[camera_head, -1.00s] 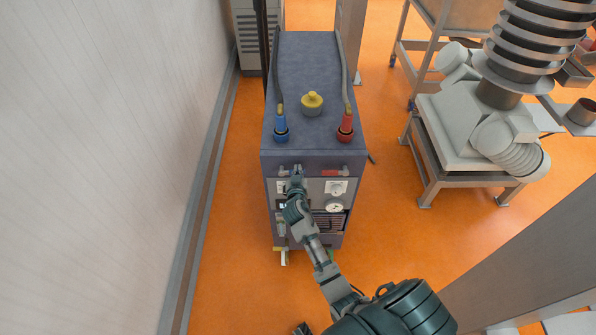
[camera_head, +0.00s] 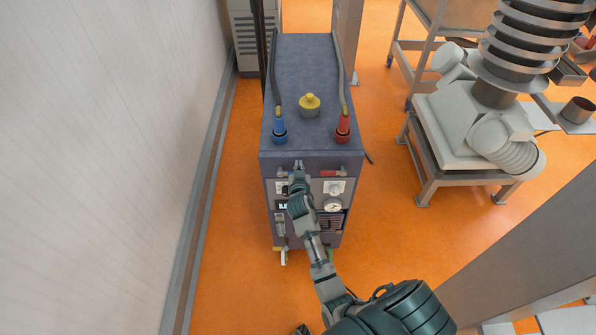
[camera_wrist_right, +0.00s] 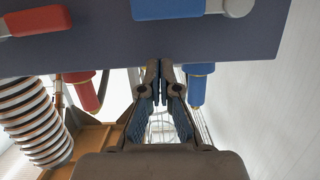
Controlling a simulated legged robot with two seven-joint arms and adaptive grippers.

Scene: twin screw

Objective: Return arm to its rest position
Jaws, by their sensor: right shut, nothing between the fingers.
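My right arm (camera_head: 322,273) reaches up from the bottom of the head view to the front of a dark blue-grey machine cabinet (camera_head: 310,80). My right gripper (camera_head: 298,166) is at the top of the cabinet's front panel, between the handles. In the right wrist view the gripper (camera_wrist_right: 160,75) is shut and empty, its fingertips near the dark panel edge. A blue handle (camera_wrist_right: 170,9) and a red handle (camera_wrist_right: 38,21) show on that panel. Whether the fingers touch the panel cannot be told. My left gripper is not in view.
The cabinet top carries a blue connector (camera_head: 279,130), a red connector (camera_head: 343,128) and a yellow cap (camera_head: 309,104). A pale wall (camera_head: 130,150) runs along the left. A metal-framed machine (camera_head: 470,140) stands at right. Orange floor (camera_head: 400,240) is open between them.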

